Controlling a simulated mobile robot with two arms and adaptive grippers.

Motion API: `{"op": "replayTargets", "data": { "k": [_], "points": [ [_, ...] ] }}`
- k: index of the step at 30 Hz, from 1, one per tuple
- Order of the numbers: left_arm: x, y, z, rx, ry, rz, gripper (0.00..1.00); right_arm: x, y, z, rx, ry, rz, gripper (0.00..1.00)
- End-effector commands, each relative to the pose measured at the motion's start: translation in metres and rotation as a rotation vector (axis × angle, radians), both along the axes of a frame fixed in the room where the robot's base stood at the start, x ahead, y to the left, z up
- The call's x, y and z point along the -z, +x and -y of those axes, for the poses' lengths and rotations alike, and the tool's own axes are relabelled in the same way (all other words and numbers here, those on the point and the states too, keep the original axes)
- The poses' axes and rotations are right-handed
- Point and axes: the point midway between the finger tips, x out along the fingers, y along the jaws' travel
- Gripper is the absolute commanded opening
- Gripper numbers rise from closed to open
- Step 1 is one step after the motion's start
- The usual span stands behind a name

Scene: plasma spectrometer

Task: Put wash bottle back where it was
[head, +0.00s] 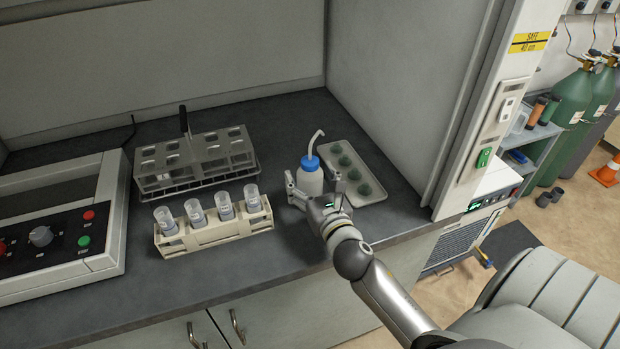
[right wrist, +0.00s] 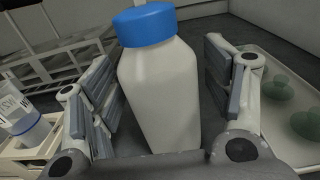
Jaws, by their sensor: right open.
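The wash bottle (head: 310,177) is white with a blue cap and a bent pale spout. It stands upright on the dark bench inside the hood, between the racks and a tray. My right gripper (head: 314,188) is open at bench level, with its fingers on either side of the bottle. In the right wrist view, the bottle (right wrist: 160,95) stands between the open fingers (right wrist: 165,100), with a visible gap on the right side. The bottle's lower part is partly hidden by the gripper. My left gripper is not in view.
A pale tray (head: 374,196) with several green round items lies right of the bottle. A cream rack (head: 215,238) with several sample cups stands left, a metal rack (head: 195,178) behind it. A control unit (head: 70,240) is at far left. Bare bench lies in front.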

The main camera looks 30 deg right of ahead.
Motion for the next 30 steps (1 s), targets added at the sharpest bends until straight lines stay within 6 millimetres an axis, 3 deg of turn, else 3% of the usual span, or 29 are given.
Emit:
{"op": "replayTargets", "data": {
  "k": [7, 21, 30],
  "points": [
    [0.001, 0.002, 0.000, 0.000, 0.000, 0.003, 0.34, -0.001, -0.009, -0.002, -0.001, 0.000, -0.001, 0.73],
    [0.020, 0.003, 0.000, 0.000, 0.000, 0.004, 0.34, 0.000, -0.093, -0.022, 0.001, 0.002, -0.003, 0.73],
    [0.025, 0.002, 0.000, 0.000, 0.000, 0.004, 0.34, -0.003, -0.116, -0.028, 0.001, 0.000, 0.000, 0.73]
  ]
}}
